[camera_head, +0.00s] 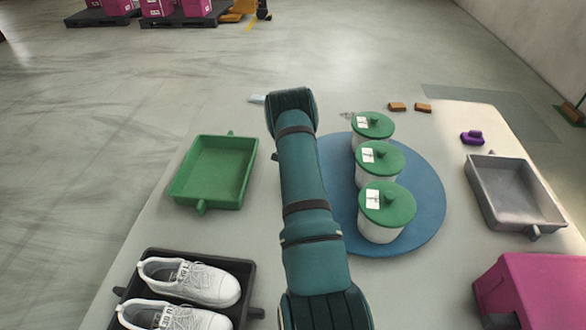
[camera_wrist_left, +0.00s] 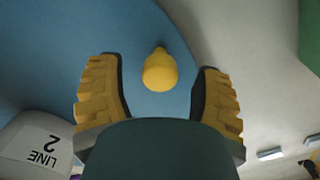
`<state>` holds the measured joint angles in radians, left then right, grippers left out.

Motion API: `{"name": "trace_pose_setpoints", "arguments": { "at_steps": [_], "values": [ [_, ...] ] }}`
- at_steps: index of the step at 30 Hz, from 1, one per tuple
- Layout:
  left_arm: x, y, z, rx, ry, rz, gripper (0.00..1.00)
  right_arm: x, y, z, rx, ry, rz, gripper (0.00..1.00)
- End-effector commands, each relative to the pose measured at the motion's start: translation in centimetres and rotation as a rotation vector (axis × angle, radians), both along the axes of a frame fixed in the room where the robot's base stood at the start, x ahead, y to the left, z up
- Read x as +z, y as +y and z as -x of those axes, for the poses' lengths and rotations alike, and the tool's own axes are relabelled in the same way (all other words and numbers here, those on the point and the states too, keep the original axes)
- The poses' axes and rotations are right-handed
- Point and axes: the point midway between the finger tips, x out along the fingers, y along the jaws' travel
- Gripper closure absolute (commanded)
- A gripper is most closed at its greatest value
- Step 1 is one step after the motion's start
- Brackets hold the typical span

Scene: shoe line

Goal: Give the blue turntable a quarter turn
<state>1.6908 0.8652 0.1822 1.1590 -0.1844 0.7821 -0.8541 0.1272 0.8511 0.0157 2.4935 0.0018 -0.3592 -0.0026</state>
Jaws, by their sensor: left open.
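The blue turntable (camera_head: 427,205) is a flat round disc on the table, right of the teal arm. Three white pots with green lids (camera_head: 387,204) stand on it in a row. The arm covers its left part in the head view. In the left wrist view the turntable (camera_wrist_left: 90,28) fills the upper left, with a yellow peg (camera_wrist_left: 160,70) on it. My left gripper (camera_wrist_left: 158,66) has yellow ribbed fingers, open on either side of the peg, with gaps on both sides. A pot labelled LINE 2 (camera_wrist_left: 35,145) is at lower left. My right gripper is not in view.
A green tray (camera_head: 178,190) lies left of the arm. A black tray (camera_head: 248,285) holds white shoes. A grey tray (camera_head: 498,228), a purple object (camera_head: 471,138) and a magenta box (camera_head: 535,290) are at the right. Two small brown blocks (camera_head: 398,107) lie behind the turntable.

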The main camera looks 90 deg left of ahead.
Motion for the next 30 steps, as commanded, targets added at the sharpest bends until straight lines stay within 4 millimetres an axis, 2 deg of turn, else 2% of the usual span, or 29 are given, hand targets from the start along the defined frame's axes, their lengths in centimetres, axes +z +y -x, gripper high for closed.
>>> {"name": "trace_pose_setpoints", "arguments": {
  "at_steps": [9, 15, 21, 30],
  "values": [
    [6.4, 0.1, 0.1, 0.001, 0.002, -0.004, 0.34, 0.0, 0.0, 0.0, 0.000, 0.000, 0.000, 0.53],
    [9.5, 0.0, 0.0, 0.000, 0.001, -0.001, 0.34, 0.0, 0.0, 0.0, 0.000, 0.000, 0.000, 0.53],
    [10.8, 0.0, 0.0, 0.000, 0.000, 0.000, 0.34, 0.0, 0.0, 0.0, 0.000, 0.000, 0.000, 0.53],
    [10.9, 0.0, 0.0, 0.000, 0.000, 0.001, 0.34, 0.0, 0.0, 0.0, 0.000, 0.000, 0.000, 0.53]
  ]
}}
